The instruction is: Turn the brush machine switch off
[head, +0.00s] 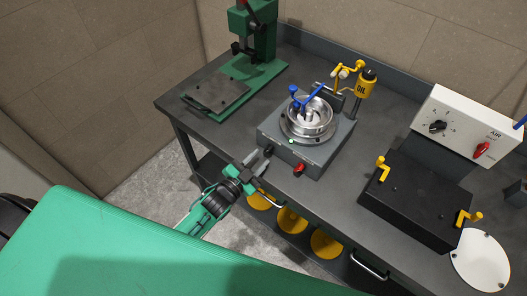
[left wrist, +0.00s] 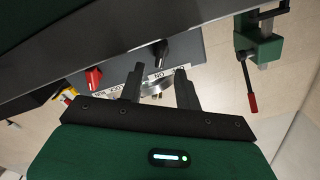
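The brush machine (head: 325,160) is a grey box on the bench with a silver bowl (head: 308,122) and blue handle on top. Its front face has a black knob (head: 268,151) at the left and a red knob (head: 299,170) to the right. A small green light (head: 291,141) glows on top. My left gripper (head: 253,163) is open and empty, just in front of the black knob. In the left wrist view the black knob (left wrist: 159,49) is beyond the gap between the open fingers (left wrist: 159,88), apart from them; printed ON lettering shows nearby. My right gripper is not in view.
A green press (head: 256,45) stands at the back left. A yellow OIL bottle (head: 367,82) is behind the machine. A white AIR control box (head: 465,125) and a black box with yellow handles (head: 415,203) stand right. Drawer handles line the bench front.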

